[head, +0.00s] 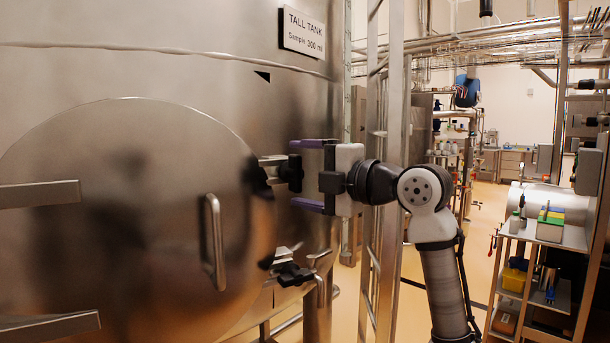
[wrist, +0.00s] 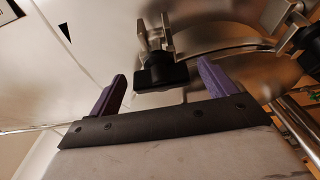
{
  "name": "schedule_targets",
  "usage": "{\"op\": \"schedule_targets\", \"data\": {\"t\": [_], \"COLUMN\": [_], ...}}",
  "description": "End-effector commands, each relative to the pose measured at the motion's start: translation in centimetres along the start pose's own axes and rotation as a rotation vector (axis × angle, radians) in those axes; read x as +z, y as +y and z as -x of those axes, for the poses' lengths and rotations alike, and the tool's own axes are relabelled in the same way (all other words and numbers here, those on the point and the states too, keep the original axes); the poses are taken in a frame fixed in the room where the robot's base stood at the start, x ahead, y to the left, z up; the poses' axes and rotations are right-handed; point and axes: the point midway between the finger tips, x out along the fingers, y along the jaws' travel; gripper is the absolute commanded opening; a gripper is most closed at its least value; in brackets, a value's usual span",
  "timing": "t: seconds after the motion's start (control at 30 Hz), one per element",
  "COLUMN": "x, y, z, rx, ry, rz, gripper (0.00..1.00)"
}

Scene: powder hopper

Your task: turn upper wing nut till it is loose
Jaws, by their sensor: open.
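The upper wing nut (head: 291,173) is black and sits on a metal clamp at the right edge of the round tank door (head: 120,210). In the wrist view the upper wing nut (wrist: 160,77) lies between the two purple fingers, with a gap on each side. My gripper (head: 300,176) is open in front of it, one finger above and one below in the head view. In the wrist view my gripper (wrist: 161,72) holds nothing. The lower wing nut (head: 291,274) sits on a second clamp below and also shows at the right of the wrist view (wrist: 303,42).
The door has a vertical handle (head: 214,242). A metal ladder frame (head: 388,150) stands close behind my arm. A sign (head: 302,32) is on the tank above. A shelf cart (head: 540,236) with bottles and boxes stands at the right.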

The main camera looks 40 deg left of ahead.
Motion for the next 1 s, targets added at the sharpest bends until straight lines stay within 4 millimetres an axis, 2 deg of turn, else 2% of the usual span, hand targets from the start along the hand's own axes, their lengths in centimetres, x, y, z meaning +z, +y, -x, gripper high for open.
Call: {"op": "schedule_targets", "data": {"t": [0.17, 0.27, 0.5, 0.7, 0.83, 1.0], "x": [0.1, 0.1, 0.0, 0.0, 0.0, 0.0], "y": [-0.1, -0.3, -0.3, -0.1, -0.1, 0.0], "z": [1.3, 3.1, 8.7, 12.2, 13.4, 13.8], "rx": [0.002, 0.002, 0.002, 0.0, 0.0, -0.001], "ry": [-0.002, -0.003, -0.003, -0.002, 0.0, 0.0], "rz": [0.0, 0.001, 0.002, 0.001, 0.001, 0.0], "gripper": [0.84, 0.84, 0.84, 0.84, 0.84, 0.84]}}
